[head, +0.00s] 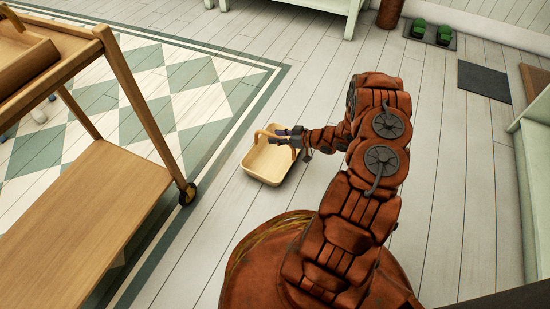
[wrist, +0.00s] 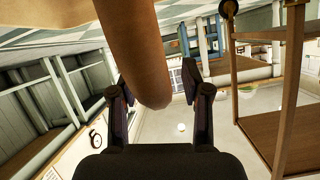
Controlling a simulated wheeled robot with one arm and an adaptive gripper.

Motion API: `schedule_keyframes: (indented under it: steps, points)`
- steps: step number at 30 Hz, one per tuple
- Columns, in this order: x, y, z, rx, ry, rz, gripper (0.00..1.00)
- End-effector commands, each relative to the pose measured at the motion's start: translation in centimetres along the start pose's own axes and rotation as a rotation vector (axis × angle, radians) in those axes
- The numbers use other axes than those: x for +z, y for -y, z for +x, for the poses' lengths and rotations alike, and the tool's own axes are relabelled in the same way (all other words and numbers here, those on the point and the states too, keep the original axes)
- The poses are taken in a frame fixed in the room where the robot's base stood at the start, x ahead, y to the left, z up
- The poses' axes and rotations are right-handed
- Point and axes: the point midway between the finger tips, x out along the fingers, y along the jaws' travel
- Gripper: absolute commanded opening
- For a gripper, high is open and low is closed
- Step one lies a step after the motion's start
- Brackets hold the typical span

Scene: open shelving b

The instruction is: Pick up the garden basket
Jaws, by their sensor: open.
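The garden basket (head: 267,165) is a pale tan, shallow basket with an arched handle. It sits on the plank floor near the rug's corner in the head view. My gripper (head: 283,137) is at the handle, over the basket's far side. In the wrist view, the brown handle (wrist: 135,55) runs down from the top between the two spread fingers of my gripper (wrist: 156,92). The fingers are open, with a visible gap on the right side of the handle. Part of the basket's pale body (wrist: 40,18) fills the top left there.
A wooden trolley (head: 95,205) with a wheel stands left of the basket. A green and white checked rug (head: 215,75) lies behind. Green clogs (head: 432,33) and a dark mat (head: 485,80) lie at the far right. Bare floor surrounds the basket's right side.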

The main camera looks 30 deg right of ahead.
Motion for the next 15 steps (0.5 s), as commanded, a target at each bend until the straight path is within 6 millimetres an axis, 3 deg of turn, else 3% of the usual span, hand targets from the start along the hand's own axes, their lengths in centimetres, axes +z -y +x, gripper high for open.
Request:
schedule_keyframes:
  steps: [4, 13, 15]
  points:
    - [0.2, 0.0, 1.5, 0.000, 0.001, 0.000, 0.47]
    - [0.0, 0.0, 1.8, 0.001, 0.000, 0.000, 0.47]
    - [0.0, 0.0, 1.8, 0.001, 0.000, 0.000, 0.40]
